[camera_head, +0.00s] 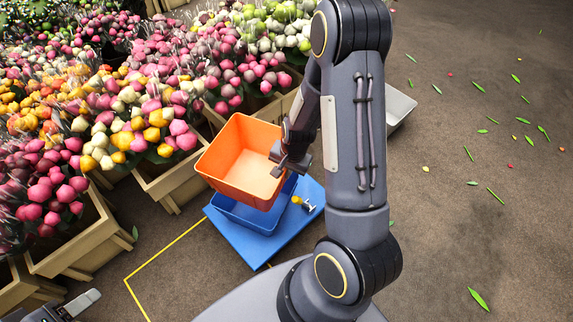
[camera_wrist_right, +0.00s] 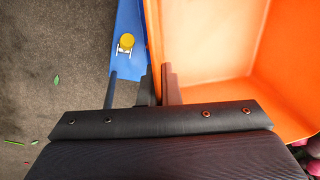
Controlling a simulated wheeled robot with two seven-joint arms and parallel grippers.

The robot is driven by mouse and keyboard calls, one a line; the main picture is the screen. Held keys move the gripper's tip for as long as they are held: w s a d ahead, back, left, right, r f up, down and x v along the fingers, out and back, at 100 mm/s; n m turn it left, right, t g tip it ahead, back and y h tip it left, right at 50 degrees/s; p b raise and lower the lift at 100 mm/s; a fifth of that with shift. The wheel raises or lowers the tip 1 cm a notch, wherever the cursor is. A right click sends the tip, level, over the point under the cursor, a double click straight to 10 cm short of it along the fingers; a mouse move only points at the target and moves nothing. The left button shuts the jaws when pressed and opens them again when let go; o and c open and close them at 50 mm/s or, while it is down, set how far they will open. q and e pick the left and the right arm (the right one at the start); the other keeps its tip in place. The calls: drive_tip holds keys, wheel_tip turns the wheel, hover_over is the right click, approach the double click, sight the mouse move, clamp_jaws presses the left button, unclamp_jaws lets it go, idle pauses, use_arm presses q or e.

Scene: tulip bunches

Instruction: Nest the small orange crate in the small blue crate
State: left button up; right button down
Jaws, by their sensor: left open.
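The small orange crate (camera_head: 228,160) is held up, tilted, with its open side facing the head camera. My right gripper (camera_head: 288,165) is shut on its right wall; in the right wrist view the fingers (camera_wrist_right: 160,88) pinch the wall of the orange crate (camera_wrist_right: 215,40). The small blue crate (camera_head: 238,216) is below, on a blue platform (camera_head: 272,243). The orange crate covers much of the blue crate; whether they touch is unclear. My left gripper (camera_head: 80,304) is open and empty at the bottom left, partly cut off by the frame.
A yellow knob with a metal part (camera_head: 302,203) is on the platform, right of the blue crate. Wooden boxes of tulips (camera_head: 75,245) fill the left and back. A pale grey container (camera_head: 400,107) is partly behind my right arm. The right floor has only scattered leaves and petals.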

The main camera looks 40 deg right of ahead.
drive_tip(key=shift+a, duration=0.15)
wheel_tip(320, 180, down, 11)
drive_tip(key=b, duration=0.9)
idle(0.8)
drive_tip(key=c, duration=1.6)
unclamp_jaws()
drive_tip(key=shift+o, duration=0.6)
drive_tip(key=shift+s, duration=0.1)
drive_tip(key=o, duration=0.5)
drive_tip(key=shift+c, duration=0.2)
drive_tip(key=shift+o, duration=0.5)
